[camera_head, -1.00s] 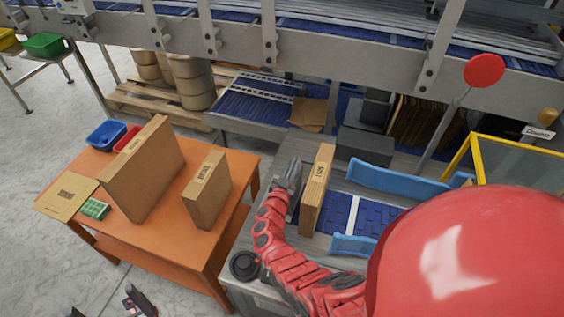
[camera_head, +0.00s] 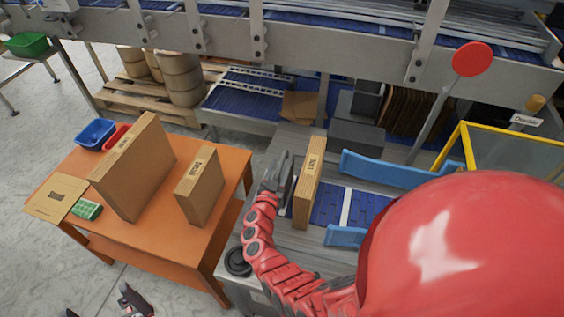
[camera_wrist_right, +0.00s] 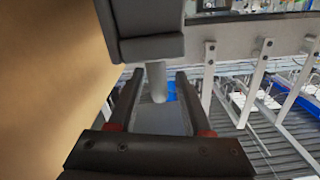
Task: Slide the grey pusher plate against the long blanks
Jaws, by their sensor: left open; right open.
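Long brown blanks (camera_head: 397,116) stand upright in a row at the back of the machine. A dark grey plate (camera_head: 368,101) stands at their left end, above a grey block (camera_head: 357,134); I take it for the pusher plate, and any gap to the blanks is too small to tell. My right gripper (camera_head: 281,172) is open, left of an upright carton (camera_head: 310,183) and well short of the plate. In the right wrist view its open fingers (camera_wrist_right: 157,95) have a grey post (camera_wrist_right: 157,82) between or beyond them, and the carton (camera_wrist_right: 45,80) fills the left. My left gripper (camera_head: 133,300) is open, low at the left.
Blue guide rails (camera_head: 385,169) flank the blue belt (camera_head: 330,205) right of the carton. A red disc on a post (camera_head: 472,59) and a yellow frame (camera_head: 463,140) stand at the right. The orange table (camera_head: 150,235) holds two cartons and small bins.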

